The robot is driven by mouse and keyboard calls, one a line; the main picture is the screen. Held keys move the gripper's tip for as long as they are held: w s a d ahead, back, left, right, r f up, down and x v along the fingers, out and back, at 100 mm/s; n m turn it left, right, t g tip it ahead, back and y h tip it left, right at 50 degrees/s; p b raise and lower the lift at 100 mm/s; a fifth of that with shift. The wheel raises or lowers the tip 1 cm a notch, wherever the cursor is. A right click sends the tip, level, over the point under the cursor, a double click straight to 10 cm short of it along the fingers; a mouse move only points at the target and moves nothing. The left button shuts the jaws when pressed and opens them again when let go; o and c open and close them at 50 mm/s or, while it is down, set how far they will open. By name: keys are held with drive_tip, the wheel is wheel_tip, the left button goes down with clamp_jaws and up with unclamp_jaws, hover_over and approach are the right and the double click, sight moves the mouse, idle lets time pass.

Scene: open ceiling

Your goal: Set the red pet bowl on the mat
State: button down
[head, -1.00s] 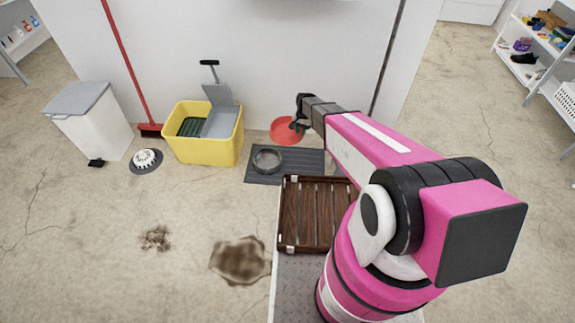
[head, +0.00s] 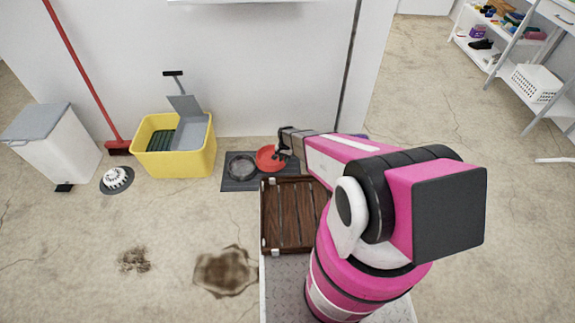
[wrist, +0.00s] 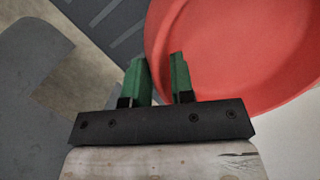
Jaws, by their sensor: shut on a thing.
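The red pet bowl (head: 268,161) is over the right part of the dark grey mat (head: 232,185) in the head view, beside a grey bowl (head: 241,167). I cannot tell whether it touches the mat. My gripper (head: 281,150) is shut on the bowl's right rim. In the wrist view the red bowl (wrist: 235,45) fills the upper right, and the green fingers of my gripper (wrist: 160,72) are at its rim. The ridged mat (wrist: 108,28) shows at the top left there. My arm hides the mat's right end in the head view.
The wall (head: 270,90) is close behind the mat.

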drive_tip(key=d+f, duration=0.1)
drive_tip(key=w+d+f, duration=0.1)
drive_tip(key=d, duration=0.1)
drive_tip(key=shift+w, duration=0.1)
drive_tip(key=shift+f, duration=1.95)
drive_tip(key=c, duration=1)
unclamp_jaws()
